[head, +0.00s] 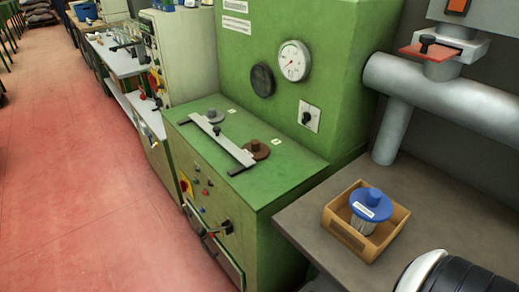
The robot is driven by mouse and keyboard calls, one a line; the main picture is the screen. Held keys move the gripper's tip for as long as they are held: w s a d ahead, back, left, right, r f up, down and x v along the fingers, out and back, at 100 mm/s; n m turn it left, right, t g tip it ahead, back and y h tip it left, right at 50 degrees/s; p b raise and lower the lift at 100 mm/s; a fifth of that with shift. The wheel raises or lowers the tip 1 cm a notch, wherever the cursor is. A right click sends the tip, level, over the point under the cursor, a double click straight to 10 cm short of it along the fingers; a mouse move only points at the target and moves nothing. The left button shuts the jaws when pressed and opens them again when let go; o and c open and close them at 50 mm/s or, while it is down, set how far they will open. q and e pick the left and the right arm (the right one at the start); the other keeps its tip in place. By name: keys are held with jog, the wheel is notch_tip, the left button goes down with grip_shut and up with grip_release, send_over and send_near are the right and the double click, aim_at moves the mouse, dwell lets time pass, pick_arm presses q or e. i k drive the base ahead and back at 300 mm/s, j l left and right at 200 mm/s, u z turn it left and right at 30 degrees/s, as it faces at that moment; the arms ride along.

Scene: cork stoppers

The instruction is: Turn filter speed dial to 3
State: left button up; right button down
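A small black knob (306,118) sits on a white plate on the front face of the tall green machine (235,75). It looks like the dial, but its marks and label are too small to read, so I cannot tell its setting. A round white gauge (293,61) with a red needle is above it. A dark round disc (262,80) is to the left of the gauge. Neither of my grippers shows in the head view.
A grey bar (222,140) and round-knobbed lids lie on the green cabinet top (290,175). A wooden box (345,232) holding a blue-capped filter (371,203) stands on the grey bench (310,222). Large grey pipes (450,100) are at right. Red floor (70,150) is open at left.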

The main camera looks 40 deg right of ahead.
aim_at(306, 117)
jog(key=z, duration=1.45)
jog(key=i+j, duration=0.1)
jog(key=j, duration=0.25)
